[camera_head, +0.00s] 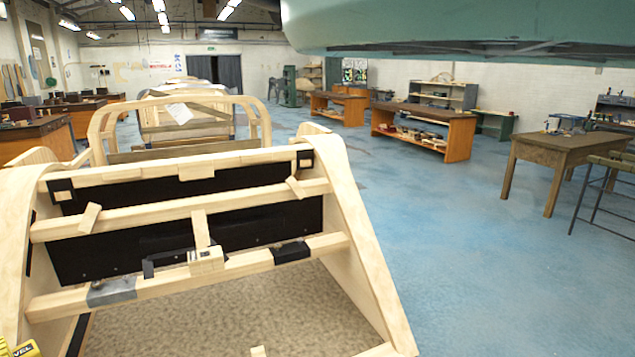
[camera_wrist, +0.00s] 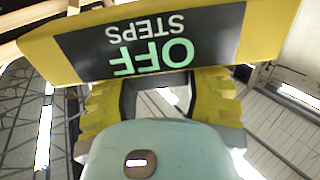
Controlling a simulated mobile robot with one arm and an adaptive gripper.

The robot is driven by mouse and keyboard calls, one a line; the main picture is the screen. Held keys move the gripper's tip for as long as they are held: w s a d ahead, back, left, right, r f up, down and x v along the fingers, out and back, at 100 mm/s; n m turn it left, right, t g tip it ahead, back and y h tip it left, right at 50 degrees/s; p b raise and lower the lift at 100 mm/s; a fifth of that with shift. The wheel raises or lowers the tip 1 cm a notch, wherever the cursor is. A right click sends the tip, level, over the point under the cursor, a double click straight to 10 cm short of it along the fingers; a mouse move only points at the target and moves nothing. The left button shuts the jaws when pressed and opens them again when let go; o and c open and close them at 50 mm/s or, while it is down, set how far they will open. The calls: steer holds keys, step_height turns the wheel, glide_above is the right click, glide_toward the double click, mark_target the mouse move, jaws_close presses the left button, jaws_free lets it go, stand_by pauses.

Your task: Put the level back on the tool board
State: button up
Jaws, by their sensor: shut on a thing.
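In the wrist view my gripper (camera_wrist: 165,98) is shut on a yellow bar (camera_wrist: 275,30). The bar has a black panel that reads OFF STEPS, upside down in the picture. The tool board cannot be made out in either view.
A large wooden frame with crossbars (camera_head: 180,210) fills the near left of the head view. Workbenches (camera_head: 425,135) and a brown table (camera_head: 550,150) stand at the right. The blue floor (camera_head: 450,250) between frame and tables is clear.

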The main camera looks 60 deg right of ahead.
steer(key=s+r+p, duration=0.3)
steer(key=r+p, duration=1.4)
steer(key=p, duration=0.1)
steer(key=s+r+p, duration=0.4)
steer(key=r+p, duration=1.4)
steer(key=shift+d, duration=0.25)
steer(key=shift+s, duration=0.1)
